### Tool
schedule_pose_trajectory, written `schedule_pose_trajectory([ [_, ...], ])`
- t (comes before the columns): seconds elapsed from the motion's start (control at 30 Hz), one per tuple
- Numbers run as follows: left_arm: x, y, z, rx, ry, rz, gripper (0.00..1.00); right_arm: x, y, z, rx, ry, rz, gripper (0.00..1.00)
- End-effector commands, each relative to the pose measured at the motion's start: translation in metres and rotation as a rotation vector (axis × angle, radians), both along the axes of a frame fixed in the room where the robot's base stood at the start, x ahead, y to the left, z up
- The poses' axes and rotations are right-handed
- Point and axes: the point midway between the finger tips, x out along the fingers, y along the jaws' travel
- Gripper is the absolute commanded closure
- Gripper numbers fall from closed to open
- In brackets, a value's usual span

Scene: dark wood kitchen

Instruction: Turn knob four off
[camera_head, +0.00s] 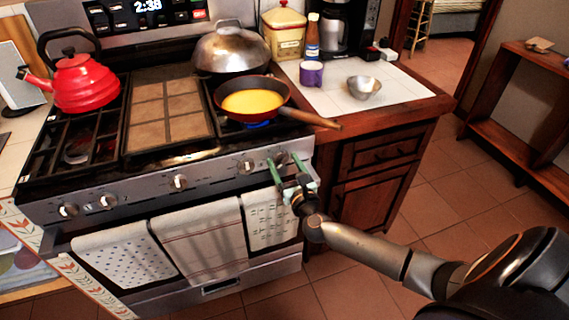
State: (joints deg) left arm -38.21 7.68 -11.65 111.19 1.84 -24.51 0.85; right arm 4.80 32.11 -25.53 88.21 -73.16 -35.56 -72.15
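The stove's front panel (215,172) carries a row of several knobs. One knob (246,167) sits just left of my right gripper, and the rightmost knob (282,157) is at the fingertips. My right gripper (285,161) has its green-tipped fingers spread apart, one on each side of the rightmost knob; contact cannot be told. A blue flame (259,125) burns under the frying pan (252,102), which holds something yellow. The arm of my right gripper comes in from the lower right. My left gripper is not in view.
A red kettle (84,84) and a domed metal lid (231,51) stand on the stove. Towels (203,243) hang on the oven handle below the knobs. The pan's wooden handle (312,118) juts over the counter, which bears a purple mug (311,75) and metal bowl (363,88).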

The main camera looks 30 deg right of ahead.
Motion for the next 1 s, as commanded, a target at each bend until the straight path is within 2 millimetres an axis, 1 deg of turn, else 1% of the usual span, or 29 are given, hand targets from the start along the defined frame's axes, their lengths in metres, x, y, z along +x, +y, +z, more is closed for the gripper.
schedule_pose_trajectory([
  [0.03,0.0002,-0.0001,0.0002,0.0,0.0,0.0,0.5,-0.0002,0.0,0.0,0.0,0.0,0.0,0.32],
  [0.07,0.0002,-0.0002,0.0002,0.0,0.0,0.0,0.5,-0.0002,0.0,0.0,0.0,0.0,0.0,0.36],
  [0.6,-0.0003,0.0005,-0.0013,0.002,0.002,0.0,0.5,-0.0003,-0.0001,0.0,0.0,0.0,-0.001,0.96],
  [0.63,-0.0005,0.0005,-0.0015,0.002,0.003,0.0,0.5,-0.0004,-0.0002,0.0,0.0,0.0,-0.001,0.99],
  [0.83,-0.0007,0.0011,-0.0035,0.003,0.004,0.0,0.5,-0.0004,-0.0002,-0.0006,0.013,-0.003,-0.001,0.99],
  [1.0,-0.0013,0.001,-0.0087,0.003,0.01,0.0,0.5,-0.0004,0.0,-0.0014,0.067,-0.017,0.0,0.99],
])
